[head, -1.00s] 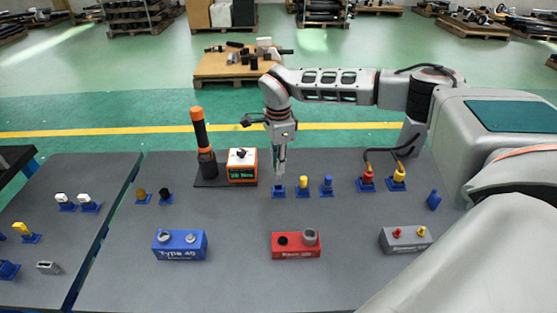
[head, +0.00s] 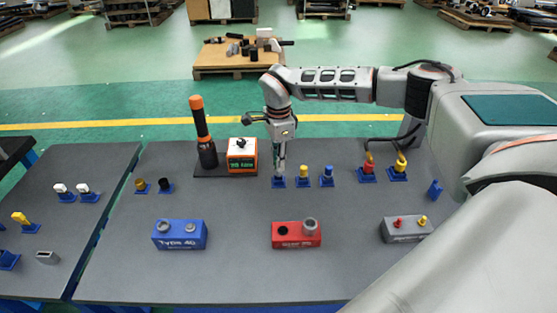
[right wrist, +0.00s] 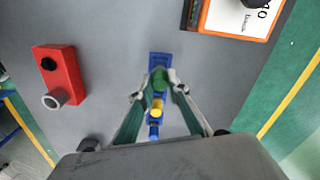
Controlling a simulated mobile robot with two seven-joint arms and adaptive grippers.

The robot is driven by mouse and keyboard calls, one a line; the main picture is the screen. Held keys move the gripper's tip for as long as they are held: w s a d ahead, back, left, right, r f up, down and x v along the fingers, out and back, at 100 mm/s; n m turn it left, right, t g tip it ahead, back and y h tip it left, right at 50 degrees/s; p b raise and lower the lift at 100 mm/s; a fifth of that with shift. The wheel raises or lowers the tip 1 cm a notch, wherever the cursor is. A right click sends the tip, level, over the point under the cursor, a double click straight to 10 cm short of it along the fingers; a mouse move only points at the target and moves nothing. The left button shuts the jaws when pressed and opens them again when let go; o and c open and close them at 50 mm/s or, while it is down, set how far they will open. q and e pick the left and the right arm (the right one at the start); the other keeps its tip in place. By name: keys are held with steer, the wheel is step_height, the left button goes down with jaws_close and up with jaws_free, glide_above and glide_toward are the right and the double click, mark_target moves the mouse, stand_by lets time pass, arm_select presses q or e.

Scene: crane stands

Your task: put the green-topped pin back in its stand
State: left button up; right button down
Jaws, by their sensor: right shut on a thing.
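My right gripper (head: 279,173) is pointing down over a small blue stand (head: 278,184) in the back row of the table. In the right wrist view its fingers (right wrist: 158,86) are closed around the green-topped pin (right wrist: 159,77). The blue stand (right wrist: 160,60) shows just beyond the pin there. The fingers hide the pin's lower part, so I cannot tell whether it is seated in the stand or just above it. My left gripper is in neither view.
A yellow-topped pin (head: 303,171) and a blue pin (head: 327,172) stand close to the right. An orange-framed box (head: 242,155) and a black-and-orange tool (head: 202,130) are to the left. A red block (head: 296,241) lies in front, with clear table between.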

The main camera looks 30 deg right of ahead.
steer(key=shift+f, duration=0.1)
steer(key=shift+f, duration=1.2)
steer(key=c, duration=1.9)
jaws_free()
step_height(320, 180, up, 3)
steer(key=shift+f+p, duration=0.1)
steer(key=shift+p, duration=1.15)
steer(key=shift+r, duration=1.05)
